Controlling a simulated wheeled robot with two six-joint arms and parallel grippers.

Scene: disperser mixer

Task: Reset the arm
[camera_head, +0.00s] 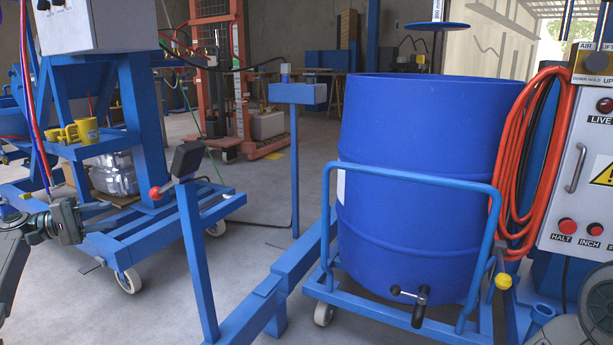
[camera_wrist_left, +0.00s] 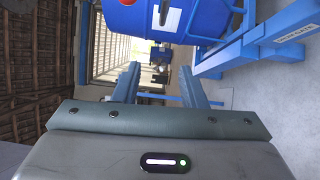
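My left gripper (camera_head: 104,219) is at the left side of the head view, in front of the blue frame on wheels. In the left wrist view my left gripper (camera_wrist_left: 160,74) has its two fingers apart with a clear gap and nothing between them. A rounded grey part of my right arm shows at the lower right edge of the head view, but its gripper is not visible.
A large blue drum (camera_head: 415,180) stands on a blue wheeled trolley (camera_head: 400,172) at centre right. A control panel (camera_head: 583,190) with red buttons and an orange hose (camera_head: 530,150) is at right. A blue post with a lever (camera_head: 197,255) stands between the left gripper and drum.

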